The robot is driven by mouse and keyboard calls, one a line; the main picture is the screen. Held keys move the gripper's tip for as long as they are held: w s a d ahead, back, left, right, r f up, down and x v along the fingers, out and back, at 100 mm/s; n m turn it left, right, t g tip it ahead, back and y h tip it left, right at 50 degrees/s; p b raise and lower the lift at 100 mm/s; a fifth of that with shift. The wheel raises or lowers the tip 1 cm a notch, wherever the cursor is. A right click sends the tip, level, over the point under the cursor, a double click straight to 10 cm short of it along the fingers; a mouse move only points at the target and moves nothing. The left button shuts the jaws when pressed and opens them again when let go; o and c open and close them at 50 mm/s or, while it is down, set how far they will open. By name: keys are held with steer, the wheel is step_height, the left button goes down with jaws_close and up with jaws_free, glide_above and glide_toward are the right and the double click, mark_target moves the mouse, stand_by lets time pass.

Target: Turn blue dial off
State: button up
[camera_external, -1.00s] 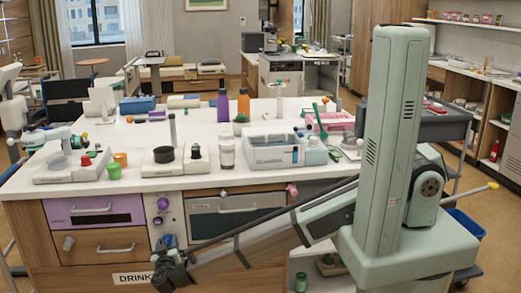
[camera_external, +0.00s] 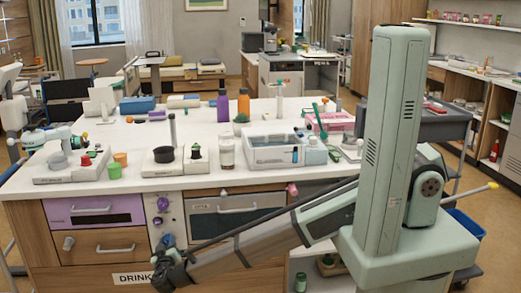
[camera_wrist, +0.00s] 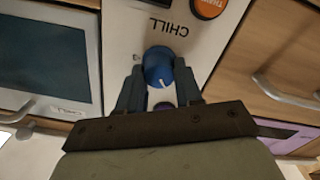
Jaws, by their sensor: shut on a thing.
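The blue dial (camera_wrist: 158,67) is on the pale control panel, near the upside-down word CHILL in the wrist view. A short white pointer mark shows on its face, aimed down and to the right in that view. My gripper (camera_wrist: 159,84) is shut on the dial, with one dark finger at each side. In the external view my gripper (camera_external: 168,255) is low at the panel on the counter front, and the blue dial (camera_external: 168,241) shows just above it. Part of the dial's lower side is hidden by my gripper.
An orange button (camera_wrist: 208,8) is on the same panel (camera_wrist: 125,35). A drawer with a metal handle (camera_wrist: 285,95) and a dark-fronted door (camera_wrist: 40,50) flank it. In the external view a purple drawer (camera_external: 95,210) is left of the panel.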

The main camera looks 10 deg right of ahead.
steer(key=n, duration=0.5)
steer(key=shift+f, duration=0.1)
steer(key=shift+a+n, duration=0.1)
steer(key=shift+n, duration=2.3)
steer(key=o, duration=1)
steer(key=shift+o, duration=0.2)
steer(key=s, duration=1.3)
steer(key=shift+s, duration=0.4)
steer(key=shift+n, duration=0.4)
